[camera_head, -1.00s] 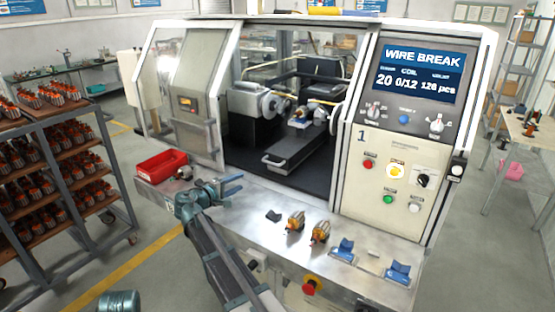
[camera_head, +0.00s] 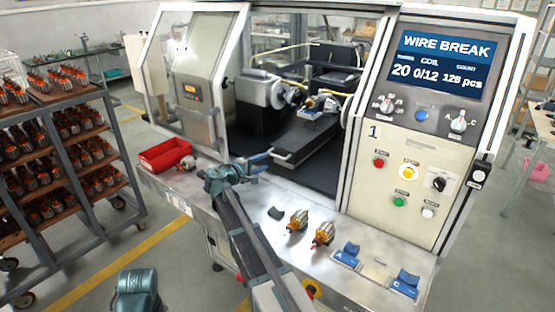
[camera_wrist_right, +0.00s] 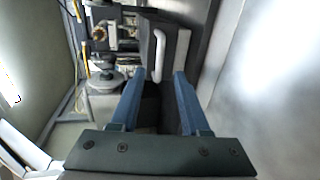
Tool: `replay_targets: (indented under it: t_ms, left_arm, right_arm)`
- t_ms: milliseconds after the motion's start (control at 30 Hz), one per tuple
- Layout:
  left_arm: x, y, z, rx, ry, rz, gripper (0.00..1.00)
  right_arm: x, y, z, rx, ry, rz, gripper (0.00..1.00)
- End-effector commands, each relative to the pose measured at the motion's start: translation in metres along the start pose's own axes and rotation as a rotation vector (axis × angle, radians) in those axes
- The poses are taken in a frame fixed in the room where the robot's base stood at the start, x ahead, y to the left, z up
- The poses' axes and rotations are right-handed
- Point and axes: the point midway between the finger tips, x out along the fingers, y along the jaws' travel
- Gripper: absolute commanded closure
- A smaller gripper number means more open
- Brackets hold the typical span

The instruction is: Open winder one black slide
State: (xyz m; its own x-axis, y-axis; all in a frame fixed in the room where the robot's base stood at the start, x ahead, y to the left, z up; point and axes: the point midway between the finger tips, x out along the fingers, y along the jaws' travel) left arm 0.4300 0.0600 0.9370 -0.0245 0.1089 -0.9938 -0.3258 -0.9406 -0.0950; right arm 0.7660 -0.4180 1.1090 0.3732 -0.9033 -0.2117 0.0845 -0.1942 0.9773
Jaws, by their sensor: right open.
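Winder one (camera_head: 399,150), marked 1, has its front opening uncovered. Inside, the black slide (camera_head: 310,136) lies on the dark floor of the machine, with a pale bar handle (camera_head: 281,158) at its front end. The slide (camera_wrist_right: 175,30) and its white handle (camera_wrist_right: 156,45) also show in the right wrist view. My right gripper (camera_head: 266,161) is open and empty just in front of the handle. In the right wrist view its blue fingers (camera_wrist_right: 155,80) point at the handle, one to each side, with a gap still between. My left gripper is out of view.
A red bin (camera_head: 165,155) sits on the left of the metal ledge. Two armatures (camera_head: 310,230) and blue holders (camera_head: 376,270) lie on its right. The panel screen (camera_head: 445,62) reads WIRE BREAK. A rack of armatures (camera_head: 60,140) stands left.

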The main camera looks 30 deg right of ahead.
Motion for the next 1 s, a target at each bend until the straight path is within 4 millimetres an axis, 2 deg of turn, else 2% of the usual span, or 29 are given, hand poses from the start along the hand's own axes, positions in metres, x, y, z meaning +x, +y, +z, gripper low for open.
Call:
replay_targets:
  t_ms: [33, 200, 400, 600, 933, 1000]
  left_arm:
    - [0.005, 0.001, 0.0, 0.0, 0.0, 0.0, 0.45]
    - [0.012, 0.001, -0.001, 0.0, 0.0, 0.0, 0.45]
    - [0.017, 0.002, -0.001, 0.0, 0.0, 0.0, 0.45]
    - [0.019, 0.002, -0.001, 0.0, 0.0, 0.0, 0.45]
    - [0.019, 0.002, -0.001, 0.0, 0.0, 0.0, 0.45]
    - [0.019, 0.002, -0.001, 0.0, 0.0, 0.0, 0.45]
  right_arm:
    - [0.013, -0.002, -0.001, 0.001, -0.003, 0.0, 0.54]
    - [0.047, -0.002, -0.001, 0.001, -0.002, 0.0, 0.54]
    - [0.075, -0.001, -0.001, 0.0, -0.001, 0.0, 0.54]
    - [0.089, 0.0, 0.0, 0.0, 0.0, 0.0, 0.54]
    - [0.09, 0.0, 0.0, 0.0, 0.001, 0.0, 0.54]
    - [0.09, 0.0, 0.0, 0.0, 0.001, 0.0, 0.65]
